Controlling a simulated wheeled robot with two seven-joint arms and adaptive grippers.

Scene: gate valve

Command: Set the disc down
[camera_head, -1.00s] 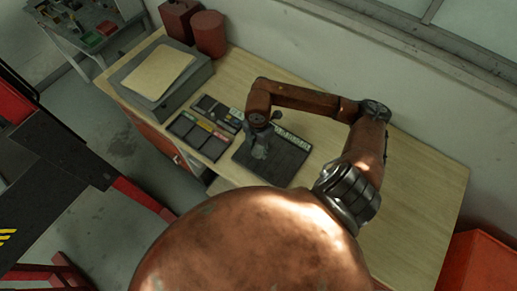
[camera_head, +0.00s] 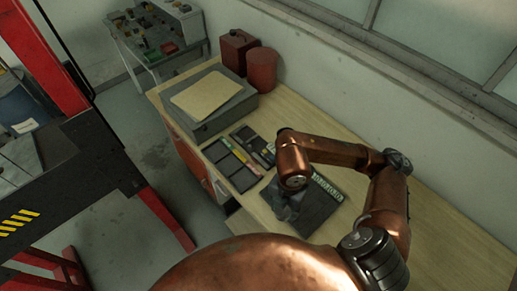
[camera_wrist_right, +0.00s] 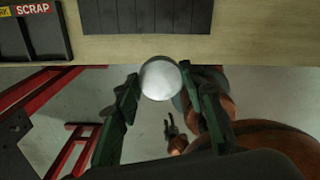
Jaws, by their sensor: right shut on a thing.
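The disc (camera_wrist_right: 160,78) is round, smooth and silvery in the right wrist view. My right gripper (camera_wrist_right: 157,84) is shut on it, with one dark green finger on each side. In that view the disc overlaps the table's front edge, with floor beyond it. In the head view my right gripper (camera_head: 285,210) is over the near left part of a dark ribbed tray (camera_head: 318,205), and the disc cannot be made out there. A small dark claw (camera_wrist_right: 171,124), apparently my left gripper, shows low in the wrist view; its opening is unclear.
Trays with coloured labels (camera_head: 236,170) lie left of the ribbed tray; one label in the wrist view reads SCRAP (camera_wrist_right: 32,9). A grey box (camera_head: 208,108) and two red containers (camera_head: 262,68) stand farther back. The wooden table (camera_head: 375,152) has bare room near the wall.

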